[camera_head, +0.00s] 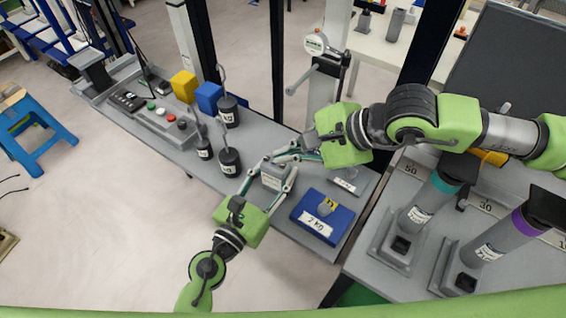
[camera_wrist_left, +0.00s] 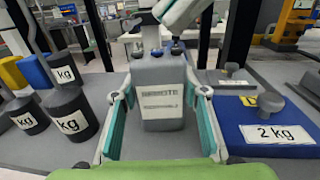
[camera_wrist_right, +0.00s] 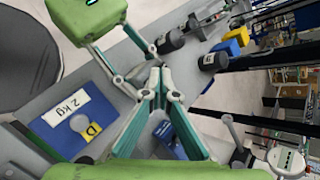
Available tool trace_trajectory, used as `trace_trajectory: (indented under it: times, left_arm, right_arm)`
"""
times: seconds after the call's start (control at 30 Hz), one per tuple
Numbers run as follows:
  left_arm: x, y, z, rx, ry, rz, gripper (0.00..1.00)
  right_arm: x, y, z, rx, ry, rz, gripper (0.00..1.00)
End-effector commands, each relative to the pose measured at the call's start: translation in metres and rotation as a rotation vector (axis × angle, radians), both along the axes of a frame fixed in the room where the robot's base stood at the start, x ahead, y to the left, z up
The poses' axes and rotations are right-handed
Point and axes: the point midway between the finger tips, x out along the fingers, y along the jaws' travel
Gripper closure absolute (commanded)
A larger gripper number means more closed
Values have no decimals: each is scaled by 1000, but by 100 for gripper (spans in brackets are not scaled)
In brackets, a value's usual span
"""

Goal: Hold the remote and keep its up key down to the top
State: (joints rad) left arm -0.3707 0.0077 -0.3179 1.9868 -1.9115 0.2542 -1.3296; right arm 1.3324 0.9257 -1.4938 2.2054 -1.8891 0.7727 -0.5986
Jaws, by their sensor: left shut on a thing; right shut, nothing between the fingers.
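The remote (camera_head: 273,178) is a grey block with a printed label, upright above the grey bench. My left gripper (camera_wrist_left: 165,95) is shut on it, one finger along each side. Dark key-like parts (camera_wrist_left: 138,53) show on its top in the left wrist view. My right gripper (camera_head: 281,157) is shut and empty, reaching in from the right with its fingertips at the remote's top. It also shows in the right wrist view (camera_wrist_right: 158,78), where its fingers hide most of the remote. Whether a key is pressed down I cannot tell.
A blue 2 kg block (camera_head: 318,217) lies right of the remote. Several black kg weights (camera_head: 229,160) and yellow (camera_head: 184,86) and blue (camera_head: 208,97) cubes stand to its left. A post with a round dial (camera_head: 315,43) rises behind. Grey cylinders (camera_head: 431,200) stand at the right.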

Motion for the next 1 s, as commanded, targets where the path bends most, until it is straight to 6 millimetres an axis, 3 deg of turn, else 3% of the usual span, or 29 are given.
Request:
trace_trajectory:
  times: [1.0]
  left_arm:
    - [0, 0, 0, 0, 0, 0, 84]
  right_arm:
    - [0, 0, -8, 0, 0, 0, 100]
